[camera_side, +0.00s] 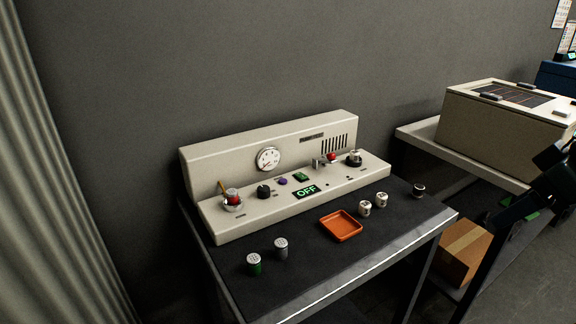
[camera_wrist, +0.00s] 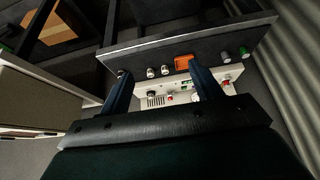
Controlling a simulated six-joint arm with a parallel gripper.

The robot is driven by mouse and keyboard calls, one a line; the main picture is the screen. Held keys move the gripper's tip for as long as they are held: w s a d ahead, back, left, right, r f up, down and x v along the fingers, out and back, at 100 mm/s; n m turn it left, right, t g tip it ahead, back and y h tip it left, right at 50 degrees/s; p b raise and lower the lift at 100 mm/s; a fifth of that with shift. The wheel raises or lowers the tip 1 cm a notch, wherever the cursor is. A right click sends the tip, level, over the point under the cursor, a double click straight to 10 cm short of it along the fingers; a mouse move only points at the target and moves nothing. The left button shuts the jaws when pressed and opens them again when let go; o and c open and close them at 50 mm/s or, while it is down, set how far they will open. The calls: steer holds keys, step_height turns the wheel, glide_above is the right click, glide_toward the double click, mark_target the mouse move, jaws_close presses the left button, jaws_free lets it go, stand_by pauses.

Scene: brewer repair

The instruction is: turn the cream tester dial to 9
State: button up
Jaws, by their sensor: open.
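The cream tester (camera_side: 232,156) is a long console with a raised back panel, standing on the dark bench. A black knob (camera_side: 264,191) sits on its front deck, left of a green-lit "OFF" display (camera_side: 306,191). Another dark round fitting (camera_side: 354,159) with a pale top sits at the deck's right end. I cannot tell which of them is the dial, and no numbers are readable. A white gauge with a red needle (camera_side: 268,159) is on the back panel. My gripper (camera_wrist: 158,69) is open and empty, well away from the tester, which shows small between its fingers in the wrist view.
An orange tray (camera_side: 341,226), two white cylinders (camera_side: 365,208) (camera_side: 381,200), a dark one (camera_side: 418,190), and green and grey capped ones (camera_side: 254,264) (camera_side: 281,248) stand before the tester. A red-topped metal fitting (camera_side: 233,201) and red knob (camera_side: 332,157) rise from its deck.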

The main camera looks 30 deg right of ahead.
steer(key=shift+c, duration=0.9)
steer(key=w+a+n+t+h, duration=0.1)
steer(key=w+n, duration=0.7)
steer(key=w, duration=0.5)
steer(key=n+t+h, duration=0.2)
steer(key=n+t, duration=0.5)
steer(key=n, duration=1.9)
glide_toward(264, 190)
steer(key=v, duration=0.4)
steer(key=shift+r, duration=0.3)
steer(key=shift+w, duration=0.1)
steer(key=x, duration=1.3)
steer(key=shift+w+d+f, duration=0.1)
steer(key=shift+f, duration=0.25)
